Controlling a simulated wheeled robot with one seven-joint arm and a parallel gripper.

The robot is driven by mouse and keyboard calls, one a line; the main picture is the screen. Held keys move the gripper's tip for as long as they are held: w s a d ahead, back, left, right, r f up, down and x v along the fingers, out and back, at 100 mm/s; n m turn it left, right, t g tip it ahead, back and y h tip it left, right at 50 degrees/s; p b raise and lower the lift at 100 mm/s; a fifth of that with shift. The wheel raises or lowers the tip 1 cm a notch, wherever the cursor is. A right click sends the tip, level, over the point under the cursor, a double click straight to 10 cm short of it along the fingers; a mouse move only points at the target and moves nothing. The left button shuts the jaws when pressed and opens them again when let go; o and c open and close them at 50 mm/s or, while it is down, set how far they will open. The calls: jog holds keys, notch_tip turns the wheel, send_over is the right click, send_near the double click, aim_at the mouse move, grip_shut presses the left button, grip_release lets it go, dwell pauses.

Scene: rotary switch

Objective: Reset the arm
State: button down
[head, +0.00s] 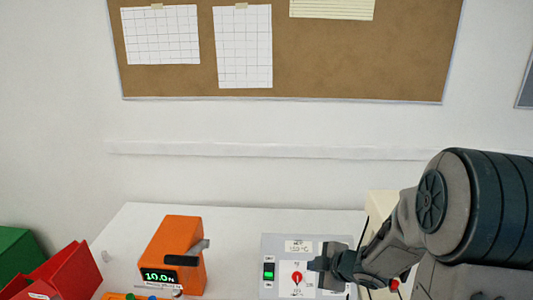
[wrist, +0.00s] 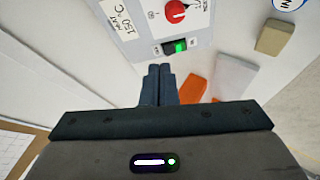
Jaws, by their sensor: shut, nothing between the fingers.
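My gripper (head: 314,265) is in front of the right part of a grey control panel (head: 272,244) in the head view. Its fingers are shut and empty, and they also show in the wrist view (wrist: 160,68). The panel has a red rotary knob (head: 297,278), just left of the fingertips in the head view. The knob shows in the wrist view (wrist: 175,12) at the top, apart from the fingers. A green-lit rocker switch (head: 269,271) sits left of the knob, and a label reading 150 °C (head: 298,247) is above. My arm hides the panel's right side.
An orange device (head: 170,250) with a green 10.0 display and a grey lever stands left of the panel on the white table (head: 230,225). Red (head: 68,272) and green (head: 14,250) bins are at the far left. A cork board (head: 330,60) hangs on the wall behind.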

jog(key=s+d+r+m+h, duration=0.6)
jog(key=d+r+m+h, duration=0.15)
jog(key=r+m, duration=0.25)
jog(key=s+a+r+m+g+y, duration=0.1)
jog(key=s+a+m+g, duration=0.1)
jog(key=s, duration=0.5)
jog(key=s+a+r+m+g+y, duration=0.1)
jog(key=s+a+m, duration=0.3)
jog(key=s, duration=0.4)
jog(key=shift+a+r+m+g, duration=0.15)
jog(key=shift+r+m+g, duration=0.4)
jog(key=shift+g, duration=0.25)
jog(key=shift+f, duration=0.1)
